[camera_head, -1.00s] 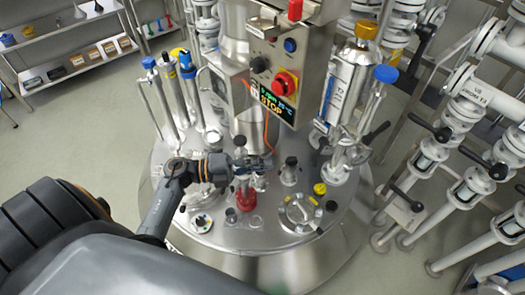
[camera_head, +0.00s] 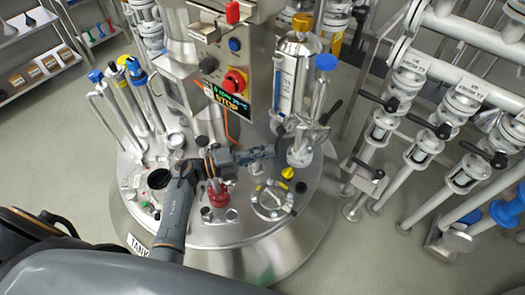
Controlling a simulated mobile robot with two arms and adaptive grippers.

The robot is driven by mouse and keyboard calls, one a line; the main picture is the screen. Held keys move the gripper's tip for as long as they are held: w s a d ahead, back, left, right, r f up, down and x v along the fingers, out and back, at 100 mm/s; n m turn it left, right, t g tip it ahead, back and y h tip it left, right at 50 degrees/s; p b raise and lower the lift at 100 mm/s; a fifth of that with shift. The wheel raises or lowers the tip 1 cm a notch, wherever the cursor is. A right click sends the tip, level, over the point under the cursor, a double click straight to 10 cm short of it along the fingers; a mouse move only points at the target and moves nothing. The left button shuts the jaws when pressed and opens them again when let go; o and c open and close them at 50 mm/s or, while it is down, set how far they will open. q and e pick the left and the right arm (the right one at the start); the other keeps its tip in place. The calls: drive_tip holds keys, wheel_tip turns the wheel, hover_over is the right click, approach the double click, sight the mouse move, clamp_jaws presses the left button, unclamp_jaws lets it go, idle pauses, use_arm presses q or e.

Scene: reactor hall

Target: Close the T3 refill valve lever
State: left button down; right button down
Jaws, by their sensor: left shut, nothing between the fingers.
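A clear cylinder vessel (camera_head: 291,85) with a yellow cap stands on the right of the round steel tank lid (camera_head: 222,235); its label is too small to read surely. A white valve body (camera_head: 300,152) sits below it. A black lever (camera_head: 331,112) sticks out up and right there, beside the blue-capped tube (camera_head: 318,90). I cannot tell for sure which lever is T3's. My left gripper (camera_head: 272,152) is shut and empty, reaching right over the lid, just left of the valve body; contact cannot be told. My right gripper is not in view.
A control box (camera_head: 222,65) with red and blue buttons hangs over the lid. A red-based fitting (camera_head: 218,196) is below my left wrist, and a round clamped hatch (camera_head: 271,200) is in front. White pipes with black levers (camera_head: 427,127) stand at right. Floor at left is clear.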

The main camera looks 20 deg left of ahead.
use_arm(q)
drive_tip(key=shift+s+d+f+n+t+b, duration=0.2)
drive_tip(key=shift+d+n+t+b, duration=0.15)
drive_tip(key=shift+n, duration=0.25)
drive_tip(key=s+d+r+n+t+y, duration=0.1)
drive_tip(key=d+r+n+t+y, duration=0.1)
drive_tip(key=n+t, duration=0.4)
drive_tip(key=s+d+r+n+t+y, duration=0.1)
drive_tip(key=d+n+t+y, duration=0.3)
drive_tip(key=n, duration=1.3)
drive_tip(key=shift+s+d+r+t+y+b, duration=0.15)
drive_tip(key=shift+d+r+t+y+b, duration=0.2)
drive_tip(key=shift+r+t, duration=0.55)
drive_tip(key=shift+n, duration=0.3)
